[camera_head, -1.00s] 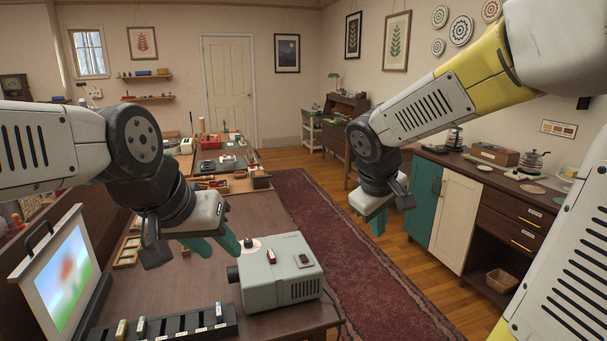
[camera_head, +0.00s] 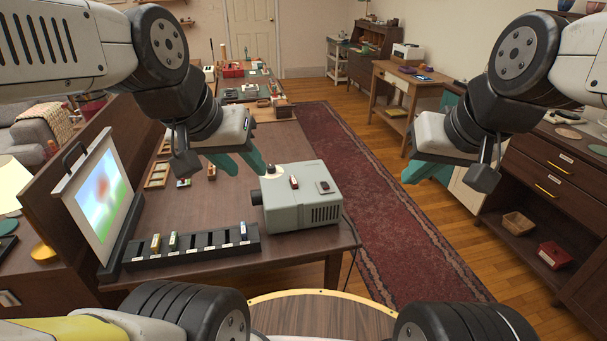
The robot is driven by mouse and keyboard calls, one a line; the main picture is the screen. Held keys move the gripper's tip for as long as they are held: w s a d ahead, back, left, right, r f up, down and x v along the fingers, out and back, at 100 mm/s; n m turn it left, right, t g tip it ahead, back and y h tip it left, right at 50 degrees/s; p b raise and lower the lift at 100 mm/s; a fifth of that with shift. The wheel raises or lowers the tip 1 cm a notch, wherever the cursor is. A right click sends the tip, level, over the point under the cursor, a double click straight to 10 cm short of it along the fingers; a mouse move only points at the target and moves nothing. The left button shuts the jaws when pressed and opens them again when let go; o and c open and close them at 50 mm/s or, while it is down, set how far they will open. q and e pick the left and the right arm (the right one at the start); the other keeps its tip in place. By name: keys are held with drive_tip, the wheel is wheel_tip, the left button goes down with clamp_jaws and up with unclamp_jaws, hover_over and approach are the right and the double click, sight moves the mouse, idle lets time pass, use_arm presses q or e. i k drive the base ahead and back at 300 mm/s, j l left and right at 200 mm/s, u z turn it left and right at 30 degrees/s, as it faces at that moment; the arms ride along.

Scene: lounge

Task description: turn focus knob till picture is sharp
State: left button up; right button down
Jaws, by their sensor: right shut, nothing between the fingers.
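The grey-green projector (camera_head: 300,212) stands on the brown table, its dark lens (camera_head: 257,197) facing left. A pale round disc with a small dark centre, perhaps the focus knob (camera_head: 268,172), is on its top left corner. The screen (camera_head: 103,195) at left shows a blurred picture of a reddish blob over green and blue. My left gripper (camera_head: 243,166) is open and empty, its teal fingers apart just left of and above the pale disc; contact cannot be told. My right gripper (camera_head: 415,176) is shut and empty, in the air right of the projector.
Small frames (camera_head: 157,176) lie behind. A red rug (camera_head: 370,190) runs along the table's right side. A drawer cabinet (camera_head: 535,205) stands at far right.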

sight(271, 168)
drive_tip(key=u, duration=1.25)
drive_tip(key=i+l+z, duration=0.1)
drive_tip(key=i+l, duration=0.45)
